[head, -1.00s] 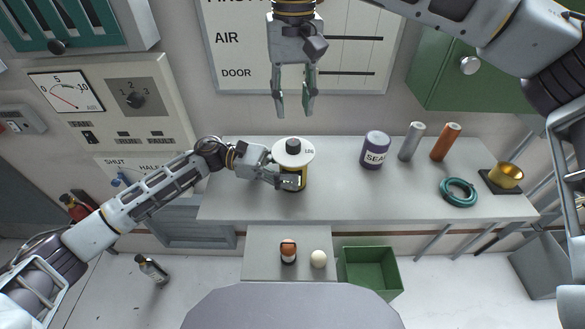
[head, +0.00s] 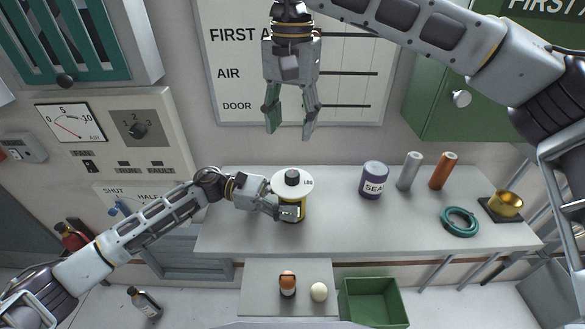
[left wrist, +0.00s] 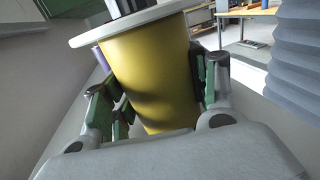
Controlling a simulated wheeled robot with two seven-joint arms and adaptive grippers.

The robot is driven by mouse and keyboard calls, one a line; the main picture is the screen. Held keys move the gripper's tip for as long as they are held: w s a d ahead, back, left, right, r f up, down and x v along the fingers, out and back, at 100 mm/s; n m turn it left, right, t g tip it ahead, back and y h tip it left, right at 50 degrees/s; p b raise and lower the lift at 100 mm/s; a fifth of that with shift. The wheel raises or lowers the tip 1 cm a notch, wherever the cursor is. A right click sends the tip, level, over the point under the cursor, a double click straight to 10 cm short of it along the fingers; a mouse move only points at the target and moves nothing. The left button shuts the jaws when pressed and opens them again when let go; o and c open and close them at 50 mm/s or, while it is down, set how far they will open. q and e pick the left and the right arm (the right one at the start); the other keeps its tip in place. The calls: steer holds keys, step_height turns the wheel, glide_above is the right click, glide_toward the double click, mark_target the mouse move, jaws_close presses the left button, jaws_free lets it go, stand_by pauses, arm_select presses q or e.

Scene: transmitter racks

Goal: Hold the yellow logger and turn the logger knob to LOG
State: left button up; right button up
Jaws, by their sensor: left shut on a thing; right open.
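The yellow logger (head: 301,207) stands upright on the grey bench, with a white disc top and a black knob (head: 292,177) in its middle. The letters LOG (head: 307,183) show at the disc's right edge. The knob's pointing direction cannot be made out. My left gripper (head: 287,212) is shut on the logger's body from the left. In the left wrist view the yellow body (left wrist: 150,75) sits between both fingers, under the white disc. My right gripper (head: 289,133) is open and empty, fingers pointing down, above the knob and apart from it.
On the bench (head: 335,230) to the right stand a purple-labelled SEAL jar (head: 373,180), a grey cylinder (head: 409,170), an orange cylinder (head: 444,170), a teal ring (head: 459,221) and a brass cup (head: 506,204). A green bin (head: 373,303) is below. Bench between logger and jar is clear.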

mark_target(293, 173)
steer(key=shift+d+m, duration=0.1)
steer(key=shift+m, duration=1)
steer(key=shift+f, duration=0.15)
steer(key=shift+f, duration=5.9)
steer(key=c, duration=1)
